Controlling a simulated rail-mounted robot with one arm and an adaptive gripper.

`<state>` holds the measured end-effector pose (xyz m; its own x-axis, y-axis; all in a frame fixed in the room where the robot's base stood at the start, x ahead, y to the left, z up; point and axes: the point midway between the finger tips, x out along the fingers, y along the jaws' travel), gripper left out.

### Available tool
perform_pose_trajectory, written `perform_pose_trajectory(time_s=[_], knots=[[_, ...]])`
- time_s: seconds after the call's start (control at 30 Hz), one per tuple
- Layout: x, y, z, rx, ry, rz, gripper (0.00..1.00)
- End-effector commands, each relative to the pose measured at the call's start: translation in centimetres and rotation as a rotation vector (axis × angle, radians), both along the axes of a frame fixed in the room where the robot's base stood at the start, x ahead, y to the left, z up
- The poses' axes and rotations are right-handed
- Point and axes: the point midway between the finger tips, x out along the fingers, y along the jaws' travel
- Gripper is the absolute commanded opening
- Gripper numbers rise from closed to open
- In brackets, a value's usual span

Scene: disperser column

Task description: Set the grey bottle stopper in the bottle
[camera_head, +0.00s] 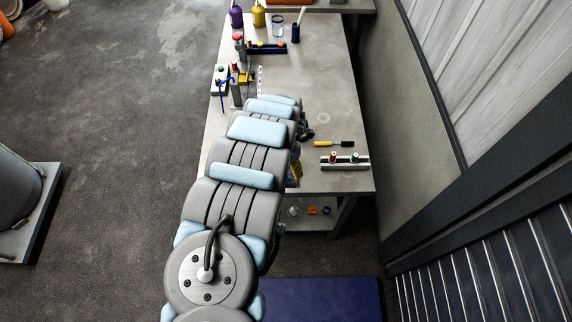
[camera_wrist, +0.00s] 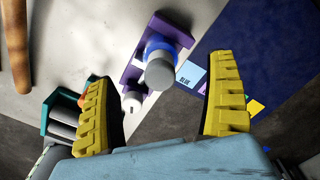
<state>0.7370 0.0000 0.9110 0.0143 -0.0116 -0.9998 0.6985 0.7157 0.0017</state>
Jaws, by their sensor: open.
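My gripper (camera_wrist: 158,72) is open in the wrist view, its two yellow ridged fingers wide apart with nothing held. Between the fingers, beyond their tips, is a grey round-topped piece (camera_wrist: 160,74) with a blue collar around it, on a purple holder (camera_wrist: 180,31). I cannot tell for sure whether this grey piece is the stopper. A smaller pale cylinder (camera_wrist: 131,102) sits at the lower end of the same holder. In the head view my arm hides most of the gripper and the nearby table. No bottle can be told for certain as the task's bottle.
The grey table (camera_head: 330,100) carries a purple bottle (camera_head: 236,16), a yellow bottle (camera_head: 258,15) and a glass (camera_head: 278,26) at the back. A yellow-black tool (camera_head: 333,143) and a pale rack (camera_head: 345,163) are at the front right. The table's right middle is clear.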

Motion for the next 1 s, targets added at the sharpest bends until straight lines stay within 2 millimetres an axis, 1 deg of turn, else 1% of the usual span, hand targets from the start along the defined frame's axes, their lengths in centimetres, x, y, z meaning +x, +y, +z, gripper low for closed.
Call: perform_pose_trajectory(time_s=[0.03, 0.1, 1.0], knots=[[0.0, 0.0, 0.5, 0.001, -0.001, -0.001, 0.87], [0.0, 0.0, 1.0, 0.001, 0.000, -0.001, 0.87], [0.0, 0.0, 6.0, 0.001, 0.001, -0.001, 0.87]])
